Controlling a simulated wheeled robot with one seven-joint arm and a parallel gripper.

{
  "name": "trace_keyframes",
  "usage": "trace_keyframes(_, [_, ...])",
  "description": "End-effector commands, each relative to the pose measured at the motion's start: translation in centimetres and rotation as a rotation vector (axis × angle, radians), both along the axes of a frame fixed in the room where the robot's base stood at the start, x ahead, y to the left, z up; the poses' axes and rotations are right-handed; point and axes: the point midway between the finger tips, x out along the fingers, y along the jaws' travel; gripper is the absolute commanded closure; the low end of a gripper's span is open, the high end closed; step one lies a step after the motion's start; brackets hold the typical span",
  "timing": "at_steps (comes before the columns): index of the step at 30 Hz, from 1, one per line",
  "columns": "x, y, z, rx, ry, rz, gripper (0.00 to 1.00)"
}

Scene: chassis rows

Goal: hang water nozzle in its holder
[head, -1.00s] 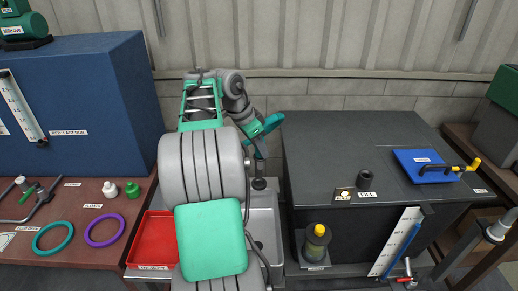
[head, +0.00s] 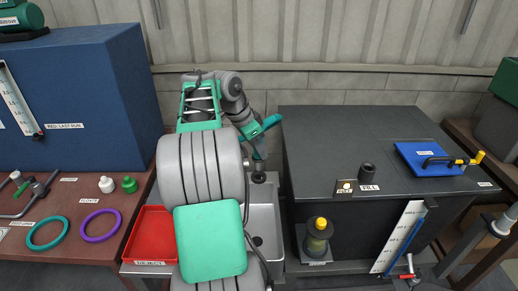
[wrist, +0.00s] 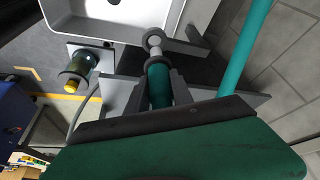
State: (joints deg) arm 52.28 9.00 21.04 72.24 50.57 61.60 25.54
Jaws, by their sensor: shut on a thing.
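The water nozzle is a dark teal cylinder (wrist: 159,84) with a pale grey end, seen in the wrist view. My gripper (wrist: 157,88) is shut on it, one dark finger on each side. The grey end points toward the white sink (wrist: 85,20). In the head view my gripper (head: 259,153) is low over the back of the sink (head: 268,232), just above a dark fitting (head: 258,177). My arm hides much of the nozzle there. I cannot tell which part is the holder, or whether the nozzle touches it.
A black cabinet (head: 310,150) stands close on the right of my gripper. A yellow-capped bottle (head: 318,235) stands in front of it. A red tray (head: 151,236) is left of the sink. A teal rod (wrist: 248,50) runs along the right of the wrist view.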

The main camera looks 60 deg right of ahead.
Motion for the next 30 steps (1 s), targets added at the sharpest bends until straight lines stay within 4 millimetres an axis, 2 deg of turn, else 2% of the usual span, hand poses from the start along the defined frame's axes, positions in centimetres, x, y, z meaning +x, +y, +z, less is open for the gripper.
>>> trace_keyframes(14, [0.0, 0.0, 0.0, -0.001, -0.001, 0.0, 1.0])
trace_keyframes(30, [-0.1, 0.0, -1.6, -0.001, 0.001, 0.0, 1.0])
